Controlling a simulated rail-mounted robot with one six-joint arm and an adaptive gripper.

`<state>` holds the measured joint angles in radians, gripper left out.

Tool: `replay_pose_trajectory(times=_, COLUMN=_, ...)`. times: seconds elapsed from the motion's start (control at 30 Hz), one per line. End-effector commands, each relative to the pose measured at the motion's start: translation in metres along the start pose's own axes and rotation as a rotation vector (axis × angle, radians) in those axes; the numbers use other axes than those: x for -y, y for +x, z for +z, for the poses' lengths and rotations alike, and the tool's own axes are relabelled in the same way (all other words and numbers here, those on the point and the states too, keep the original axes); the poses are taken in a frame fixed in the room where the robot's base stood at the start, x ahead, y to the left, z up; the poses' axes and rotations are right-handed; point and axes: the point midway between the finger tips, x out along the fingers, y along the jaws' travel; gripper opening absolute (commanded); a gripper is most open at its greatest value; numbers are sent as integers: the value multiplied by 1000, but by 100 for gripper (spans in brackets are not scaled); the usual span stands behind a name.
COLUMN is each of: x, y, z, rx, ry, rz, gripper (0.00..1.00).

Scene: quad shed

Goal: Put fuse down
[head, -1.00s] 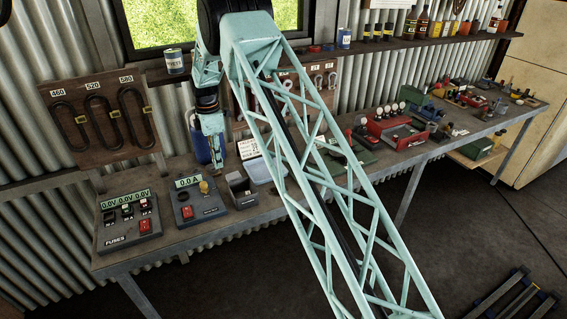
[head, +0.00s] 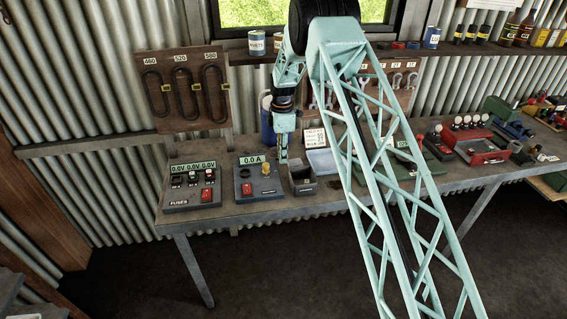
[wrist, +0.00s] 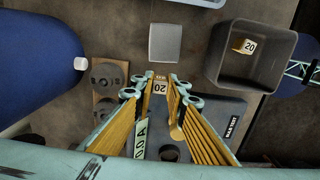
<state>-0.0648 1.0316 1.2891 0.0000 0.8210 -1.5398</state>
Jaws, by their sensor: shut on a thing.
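My gripper (wrist: 160,84) points down over the bench, with its jaws shut on a small fuse (wrist: 159,88) marked 20. In the head view my gripper (head: 283,157) is just behind the ammeter box (head: 247,190) and left of a small grey open bin (head: 304,188). In the wrist view the bin (wrist: 216,62) is right of my gripper, and another fuse (wrist: 246,45) marked 20 lies inside it. The ammeter box (wrist: 229,108) shows partly behind the fingers. The held fuse is too small to make out in the head view.
The fuse panel (head: 192,201) with its 0.0V readouts stands left of the ammeter box. A blue bottle (head: 267,123) stands close behind my gripper; it is large in the wrist view (wrist: 35,60). A light blue tray (head: 321,163) is right of the bin. A grey square block (wrist: 165,43) lies on the bench.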

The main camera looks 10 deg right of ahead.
Motion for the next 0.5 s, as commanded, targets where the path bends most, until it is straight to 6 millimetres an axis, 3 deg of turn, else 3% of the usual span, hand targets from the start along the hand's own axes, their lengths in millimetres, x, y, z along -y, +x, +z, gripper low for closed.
replay_pose_trajectory(times=0.5, x=0, y=9, z=0, rx=0, ry=0, rz=-1, gripper=8)
